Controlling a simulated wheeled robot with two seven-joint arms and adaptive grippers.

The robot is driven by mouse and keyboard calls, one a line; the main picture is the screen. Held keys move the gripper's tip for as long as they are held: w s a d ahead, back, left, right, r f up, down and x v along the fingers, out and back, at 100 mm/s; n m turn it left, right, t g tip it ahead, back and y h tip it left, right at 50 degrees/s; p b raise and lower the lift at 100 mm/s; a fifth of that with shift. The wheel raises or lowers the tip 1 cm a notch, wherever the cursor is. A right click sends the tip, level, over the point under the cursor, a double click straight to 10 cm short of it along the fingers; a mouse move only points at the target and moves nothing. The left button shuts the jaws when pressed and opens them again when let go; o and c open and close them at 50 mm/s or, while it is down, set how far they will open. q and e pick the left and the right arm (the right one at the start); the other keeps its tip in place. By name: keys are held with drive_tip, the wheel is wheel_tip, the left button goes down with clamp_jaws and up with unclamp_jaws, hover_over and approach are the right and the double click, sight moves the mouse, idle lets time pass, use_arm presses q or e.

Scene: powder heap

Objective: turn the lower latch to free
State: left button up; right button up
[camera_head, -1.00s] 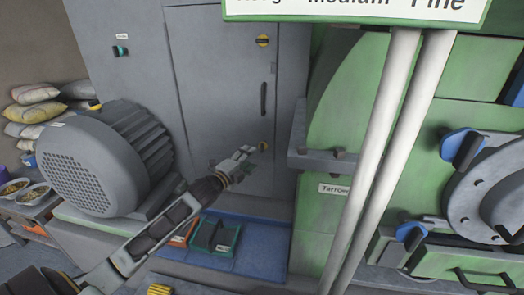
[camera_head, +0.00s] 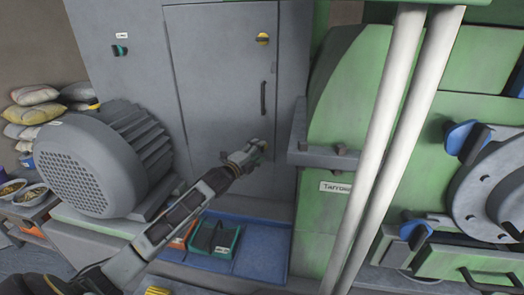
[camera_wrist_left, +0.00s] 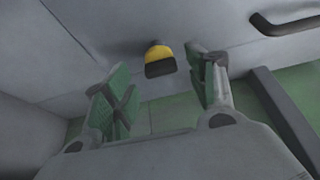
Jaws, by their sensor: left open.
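The lower latch (camera_wrist_left: 158,60), a yellow disc with a dark knob, sits on the grey cabinet door. In the left wrist view it lies ahead of and between my open fingers, with no visible contact. My left gripper (camera_head: 255,149) reaches in from the left and is at the lower right of the door; its green finger pads (camera_wrist_left: 165,90) show apart and empty in the left wrist view. In the head view the gripper mostly hides the lower latch. The upper latch (camera_head: 262,40), also yellow and dark, is near the door's top. My right gripper is not in view.
A dark vertical handle (camera_head: 263,98) is on the door above the gripper. A grey motor (camera_head: 90,165) stands at left. A grey ledge (camera_head: 318,157) on the green machine juts out right of the gripper. A blue tray (camera_head: 262,255) lies below.

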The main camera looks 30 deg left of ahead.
sight(261, 149)
use_arm(q)
drive_tip(key=shift+w+d, duration=0.1)
drive_tip(key=shift+w, duration=0.75)
drive_tip(key=shift+w+d+b, duration=0.15)
drive_tip(key=shift+w+b, duration=0.35)
drive_tip(key=shift+w, duration=0.3)
drive_tip(key=c, duration=1)
drive_tip(key=shift+c, duration=0.2)
